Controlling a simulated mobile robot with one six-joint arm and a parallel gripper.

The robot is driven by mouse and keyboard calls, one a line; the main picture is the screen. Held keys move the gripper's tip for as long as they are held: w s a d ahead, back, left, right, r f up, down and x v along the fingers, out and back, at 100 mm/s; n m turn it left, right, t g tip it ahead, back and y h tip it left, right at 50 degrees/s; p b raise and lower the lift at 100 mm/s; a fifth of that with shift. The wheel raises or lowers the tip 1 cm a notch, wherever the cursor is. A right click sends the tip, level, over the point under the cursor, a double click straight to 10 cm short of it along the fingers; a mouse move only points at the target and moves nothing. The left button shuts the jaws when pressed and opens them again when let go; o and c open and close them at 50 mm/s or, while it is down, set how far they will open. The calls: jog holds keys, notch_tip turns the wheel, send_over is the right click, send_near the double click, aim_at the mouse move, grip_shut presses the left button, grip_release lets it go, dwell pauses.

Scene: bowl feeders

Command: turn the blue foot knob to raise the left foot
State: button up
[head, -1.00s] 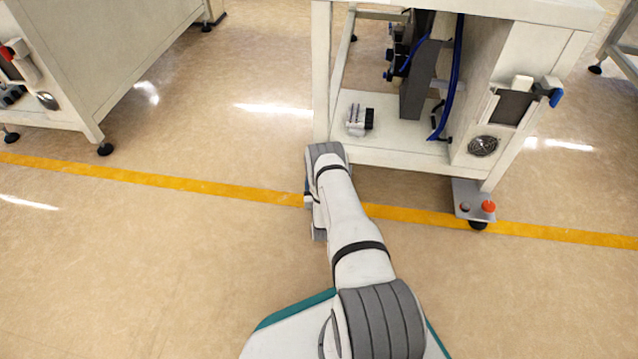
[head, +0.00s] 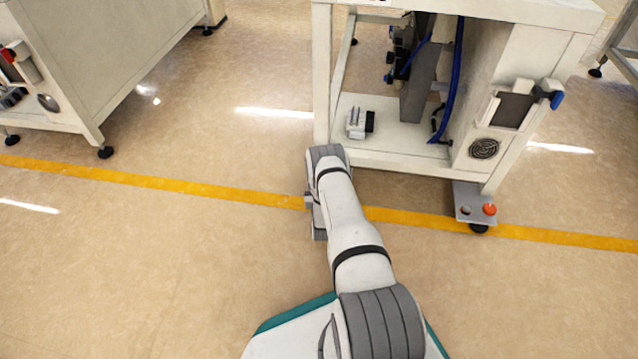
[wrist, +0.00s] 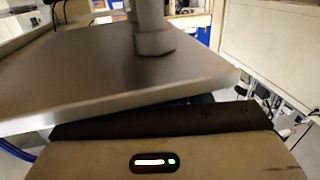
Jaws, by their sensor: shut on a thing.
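The wrist view shows a grey metal plate (wrist: 110,75) with an upright post and a hex nut (wrist: 154,41) on it. The front of my gripper (wrist: 165,120), dark with a lit green indicator behind it, is close under the plate's near edge. The fingertips are hidden there, shut on what I take to be the blue foot knob; the knob itself shows in neither view. In the head view my arm (head: 345,210) reaches to the lower left corner of the white machine frame (head: 321,75) and covers the left foot.
A small grey device (head: 356,123) sits on the frame's lower shelf. Another cabinet (head: 110,65) stands at the left. The floor between is clear, crossed by a yellow line (head: 180,182).

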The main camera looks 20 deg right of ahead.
jog(key=shift+m+h, duration=0.4)
jog(key=shift+h, duration=0.2)
jog(key=m+g+h, duration=0.2)
jog(key=h, duration=0.1)
jog(key=shift+s+d+m+g+h, duration=0.1)
jog(key=shift+m+g+h, duration=0.3)
jog(key=m+g+h, duration=0.2)
jog(key=g+h, duration=0.1)
jog(key=shift+s+d+m, duration=0.15)
jog(key=shift+m, duration=0.25)
jog(key=m+g+h, duration=0.1)
jog(key=m+g, duration=0.1)
jog(key=g, duration=0.1)
jog(key=m+g+h, duration=0.1)
jog(key=g, duration=0.1)
jog(key=shift+s+d+m+h, duration=0.15)
jog(key=shift+s+m+h, duration=0.15)
jog(key=shift+m, duration=0.1)
jog(key=shift+s+d+m+g+h, duration=0.15)
jog(key=shift+m+g+h, duration=0.1)
jog(key=shift+m+g, duration=0.9)
jog(key=shift+s+a+m+g+h, duration=0.1)
jog(key=shift+m+g+h, duration=0.3)
jog(key=shift+g, duration=1.25)
jog(key=shift+m+g, duration=0.35)
jog(key=shift+g, duration=0.05)
jog(key=o, duration=1)
jog(key=shift+s+d, duration=0.1)
